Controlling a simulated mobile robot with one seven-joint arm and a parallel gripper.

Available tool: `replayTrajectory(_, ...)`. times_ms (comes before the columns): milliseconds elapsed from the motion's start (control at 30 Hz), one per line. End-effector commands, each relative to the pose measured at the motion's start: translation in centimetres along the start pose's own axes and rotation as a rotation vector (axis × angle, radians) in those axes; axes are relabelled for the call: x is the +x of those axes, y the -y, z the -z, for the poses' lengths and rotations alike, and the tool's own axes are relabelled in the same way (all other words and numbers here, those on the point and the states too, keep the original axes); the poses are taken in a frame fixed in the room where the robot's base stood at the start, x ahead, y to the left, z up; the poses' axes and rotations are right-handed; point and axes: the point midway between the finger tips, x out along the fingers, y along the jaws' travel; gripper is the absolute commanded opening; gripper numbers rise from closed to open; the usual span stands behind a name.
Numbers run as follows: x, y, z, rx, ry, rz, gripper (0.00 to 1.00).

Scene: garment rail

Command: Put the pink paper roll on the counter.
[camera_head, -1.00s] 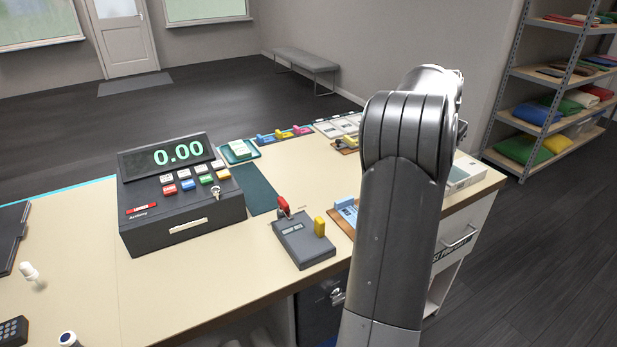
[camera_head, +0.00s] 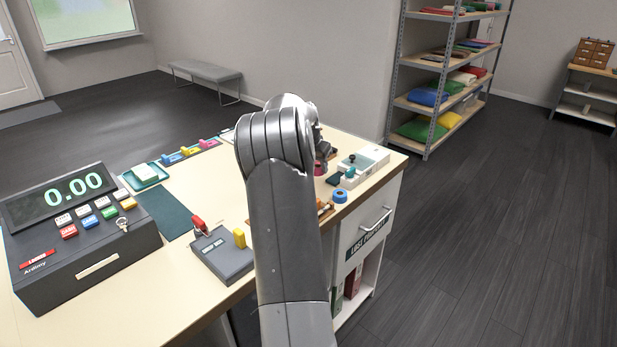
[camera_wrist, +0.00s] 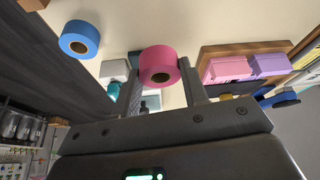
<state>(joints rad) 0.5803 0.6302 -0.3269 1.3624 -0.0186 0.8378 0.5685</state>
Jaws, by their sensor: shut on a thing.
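The pink paper roll (camera_wrist: 158,66) shows in the wrist view between the two fingers of my gripper (camera_wrist: 162,84), which is shut on it. Its round open core faces the camera. Behind it is the cream top of the counter (camera_head: 172,297); I cannot tell whether the roll touches the counter.
A blue roll (camera_head: 340,196) lies near the counter's right edge; it also shows in the wrist view (camera_wrist: 79,40). A wooden tray (camera_wrist: 247,50) holds pink and purple blocks. A cash register (camera_head: 82,235) and a grey device (camera_head: 222,254) stand left of my arm. A shelf (camera_head: 445,75) stands behind.

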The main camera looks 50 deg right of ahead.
Motion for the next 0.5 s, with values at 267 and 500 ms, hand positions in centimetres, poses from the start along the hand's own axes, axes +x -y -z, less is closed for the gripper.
replayTrajectory(267,1.4,2.2,-0.7,0.0,0.0,-0.001,0.18)
replayTrajectory(500,4.4,2.1,-1.9,0.0,0.001,-0.002,0.18)
